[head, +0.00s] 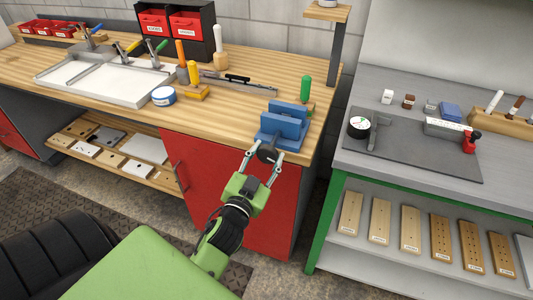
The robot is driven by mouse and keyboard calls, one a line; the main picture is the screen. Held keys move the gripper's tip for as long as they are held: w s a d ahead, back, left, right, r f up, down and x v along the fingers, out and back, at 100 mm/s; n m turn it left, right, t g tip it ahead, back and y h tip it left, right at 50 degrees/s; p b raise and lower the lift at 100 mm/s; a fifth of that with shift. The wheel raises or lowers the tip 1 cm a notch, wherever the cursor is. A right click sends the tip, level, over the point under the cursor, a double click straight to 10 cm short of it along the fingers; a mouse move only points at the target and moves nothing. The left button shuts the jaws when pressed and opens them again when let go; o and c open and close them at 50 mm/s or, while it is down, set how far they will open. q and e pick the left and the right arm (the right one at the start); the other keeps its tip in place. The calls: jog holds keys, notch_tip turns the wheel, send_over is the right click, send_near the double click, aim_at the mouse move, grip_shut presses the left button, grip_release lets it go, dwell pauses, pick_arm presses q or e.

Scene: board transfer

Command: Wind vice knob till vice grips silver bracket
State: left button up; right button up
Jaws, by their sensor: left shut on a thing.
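The blue vice (283,125) is at the front right corner of the wooden workbench. Its dark round knob (267,154) sticks out over the front edge. My left gripper (262,163), on a green and black arm, has its two fingers on either side of the knob and is shut on it. I cannot make out a silver bracket between the vice jaws; the jaws' inner faces are mostly hidden. A grey, bracket-like piece (378,131) stands on the dark mat of the right bench; I cannot tell if it is the silver bracket. My right gripper is out of view.
A green-handled tool (305,88) stands just behind the vice. A blue tape roll (164,96), a white tray (105,83) and several handled tools are farther left on the workbench (222,118). The grey bench (410,176) stands to the right, across a gap.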

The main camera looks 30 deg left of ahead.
pick_arm(q)
jog(key=shift+r+m+p, duration=0.1)
jog(key=shift+m+p, duration=0.2)
jog(key=shift+m, duration=1)
jog(key=o, duration=1.1)
jog(key=shift+w, duration=0.1)
jog(key=v, duration=0.7)
jog(key=shift+s, duration=0.3)
